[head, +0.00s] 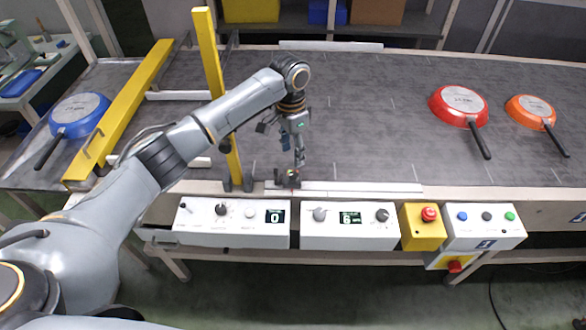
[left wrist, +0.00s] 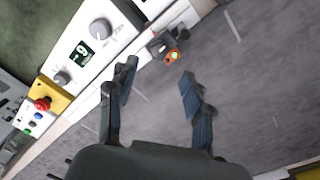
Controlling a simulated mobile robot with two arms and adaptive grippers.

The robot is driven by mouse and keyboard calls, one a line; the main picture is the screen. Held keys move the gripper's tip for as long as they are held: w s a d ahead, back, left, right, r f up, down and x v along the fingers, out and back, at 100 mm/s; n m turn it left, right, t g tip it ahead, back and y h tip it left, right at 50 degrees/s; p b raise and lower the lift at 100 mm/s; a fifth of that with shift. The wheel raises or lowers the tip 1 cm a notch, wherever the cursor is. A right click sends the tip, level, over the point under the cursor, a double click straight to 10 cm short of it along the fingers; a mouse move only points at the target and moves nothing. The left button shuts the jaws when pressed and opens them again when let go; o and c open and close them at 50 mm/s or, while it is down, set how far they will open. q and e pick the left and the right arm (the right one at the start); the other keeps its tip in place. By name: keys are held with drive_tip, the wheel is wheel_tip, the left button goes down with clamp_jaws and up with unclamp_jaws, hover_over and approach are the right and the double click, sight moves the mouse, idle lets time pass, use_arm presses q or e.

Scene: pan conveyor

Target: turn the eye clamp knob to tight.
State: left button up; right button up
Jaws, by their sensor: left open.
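A small dark sensor eye on a clamp (head: 288,178) stands at the belt's near edge, behind the control boxes. In the left wrist view the eye and clamp (left wrist: 160,45) show a dark bracket and an orange part with a lit green spot. The clamp's knob is too small to tell apart clearly, and so is its setting. My left gripper (head: 298,158) points down just above the clamp in the head view. In the left wrist view my left gripper (left wrist: 158,72) has its two fingers spread and empty, with the clamp beyond the fingertips. My right gripper is out of view.
Two white control boxes, one with a 0 display (head: 275,216) and one with a 6 display (head: 350,218), line the front. A yellow post (head: 213,90) stands left of my gripper. A red pan (head: 460,103), orange pan (head: 530,110) and blue pan (head: 79,113) lie apart.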

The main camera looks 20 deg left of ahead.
sight(293, 174)
use_arm(q)
wheel_tip(293, 174, down, 8)
drive_tip(key=shift+s+d+f+p, duration=0.1)
drive_tip(key=shift+d+p, duration=0.05)
drive_tip(key=shift+p, duration=0.25)
drive_tip(key=shift+c, duration=0.2)
clamp_jaws()
